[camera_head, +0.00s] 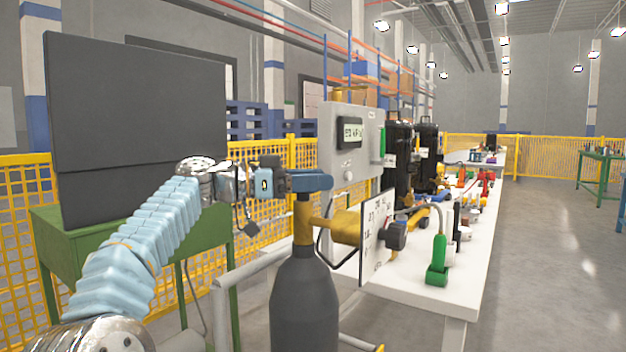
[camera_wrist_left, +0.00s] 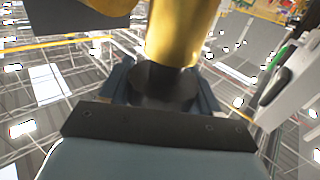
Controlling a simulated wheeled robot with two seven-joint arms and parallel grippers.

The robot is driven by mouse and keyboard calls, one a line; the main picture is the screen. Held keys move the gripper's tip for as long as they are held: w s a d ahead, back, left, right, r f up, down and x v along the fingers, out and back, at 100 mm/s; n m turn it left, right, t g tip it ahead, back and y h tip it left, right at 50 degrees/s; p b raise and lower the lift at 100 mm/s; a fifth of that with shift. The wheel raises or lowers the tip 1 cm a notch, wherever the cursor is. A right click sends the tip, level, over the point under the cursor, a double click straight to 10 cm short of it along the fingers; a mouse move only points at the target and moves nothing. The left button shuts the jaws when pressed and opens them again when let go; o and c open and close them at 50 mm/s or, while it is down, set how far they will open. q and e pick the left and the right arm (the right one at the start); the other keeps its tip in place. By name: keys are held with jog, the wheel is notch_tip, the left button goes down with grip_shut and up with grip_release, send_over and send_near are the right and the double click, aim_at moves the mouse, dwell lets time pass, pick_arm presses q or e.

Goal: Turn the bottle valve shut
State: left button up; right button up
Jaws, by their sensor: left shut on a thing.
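The dark grey gas bottle (camera_head: 305,305) stands upright at the bottom centre of the head view. Its brass valve (camera_head: 303,222) rises from the neck, and it also shows in the left wrist view (camera_wrist_left: 180,35). My left gripper (camera_head: 312,181) reaches in from the left at the top of the valve. It is shut on the dark valve knob (camera_wrist_left: 163,84), which sits between the two blue-grey fingers in the left wrist view. In the head view the fingers mostly hide the knob. My right gripper is in neither view.
A grey box with a display (camera_head: 350,132) stands behind. A white table (camera_head: 455,285) with several tools extends right. A green table (camera_head: 72,238) bears a dark panel (camera_head: 140,120).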

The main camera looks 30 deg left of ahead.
pick_arm(q)
jog(key=o, duration=1)
jog(key=shift+c, duration=0.2)
jog(key=v, duration=1.4)
jog(key=shift+b, duration=0.3)
